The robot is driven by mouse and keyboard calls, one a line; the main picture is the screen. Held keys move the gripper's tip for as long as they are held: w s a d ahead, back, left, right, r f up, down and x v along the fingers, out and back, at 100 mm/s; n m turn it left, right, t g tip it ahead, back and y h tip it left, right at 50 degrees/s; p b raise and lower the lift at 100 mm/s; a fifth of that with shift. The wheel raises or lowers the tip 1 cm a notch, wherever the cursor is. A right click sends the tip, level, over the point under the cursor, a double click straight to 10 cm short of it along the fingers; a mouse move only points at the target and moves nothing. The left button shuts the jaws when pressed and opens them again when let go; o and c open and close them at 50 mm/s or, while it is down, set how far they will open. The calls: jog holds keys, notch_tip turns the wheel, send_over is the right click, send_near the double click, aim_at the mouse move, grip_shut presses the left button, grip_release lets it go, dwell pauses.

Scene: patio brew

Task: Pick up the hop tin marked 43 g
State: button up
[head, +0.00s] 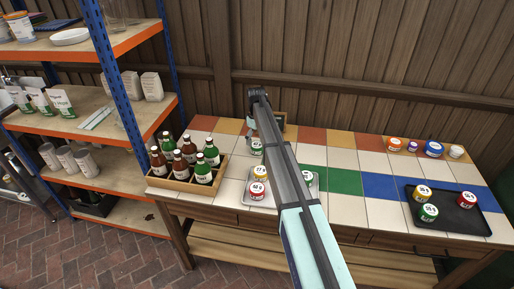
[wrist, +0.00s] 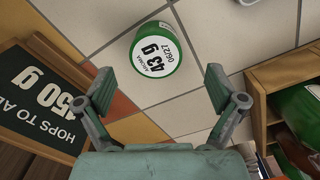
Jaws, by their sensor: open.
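The hop tin marked 43 g (wrist: 153,52) is green with a white lid label and stands on the white tiles in the wrist view. It lies ahead of my gripper (wrist: 160,88), roughly centred between the two spread fingers. My gripper is open and empty, and no finger appears to touch the tin. In the head view my gripper (head: 257,95) is over the back of the tiled table; a green-sided tin (head: 256,147) there is partly hidden by my arm.
A wooden crate of bottles (head: 177,184) is left on the table. A pale tray (head: 262,203) holds several tins; a black tray (head: 465,217) holds more. Several tins line the back right.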

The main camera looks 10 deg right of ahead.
aim_at(257, 145)
jog(key=shift+w+d+f+p, duration=0.1)
jog(key=shift+f+p, duration=0.5)
jog(key=shift+f, duration=0.8)
jog(key=shift+d+f+p, duration=0.1)
jog(key=shift+f+p, duration=0.45)
jog(key=shift+f, duration=0.85)
jog(key=c, duration=1.2)
